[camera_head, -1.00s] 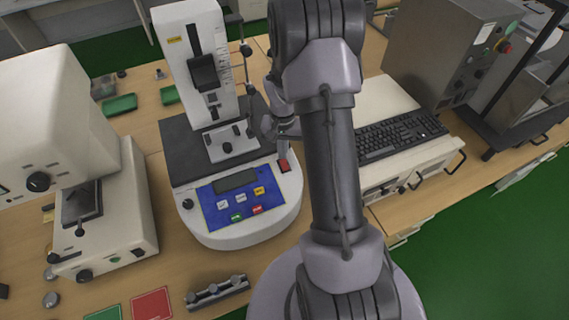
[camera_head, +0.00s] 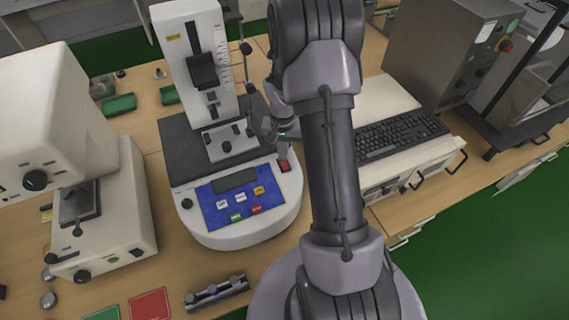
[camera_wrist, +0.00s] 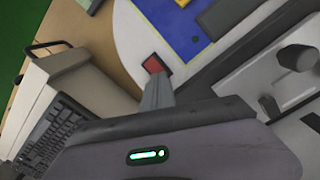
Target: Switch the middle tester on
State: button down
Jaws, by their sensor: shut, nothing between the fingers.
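The middle tester (camera_head: 222,226) is a white round-fronted machine with a blue button panel, a dark display and a tall white column. Its red switch (camera_head: 284,166) sits at the right of the panel; it also shows in the wrist view (camera_wrist: 155,64). My gripper (camera_head: 283,150) is shut and empty, just behind the red switch. In the wrist view the shut fingertips (camera_wrist: 157,76) point at the switch's near edge. I cannot tell whether they touch it. The display (camera_head: 234,180) looks dark.
A white tester (camera_head: 110,215) stands at the left. A keyboard (camera_head: 400,135) lies on a light unit at the right, with a grey cabinet (camera_head: 440,50) behind. A metal bar with knobs (camera_head: 217,294) and a red card (camera_head: 150,304) lie at the front.

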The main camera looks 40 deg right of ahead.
jog(key=shift+f+b, duration=0.35)
jog(key=shift+f, duration=0.1)
notch_tip(320, 180, up, 7)
jog(key=p, duration=0.4)
jog(key=shift+r+p, duration=0.1)
jog(key=shift+p, duration=0.3)
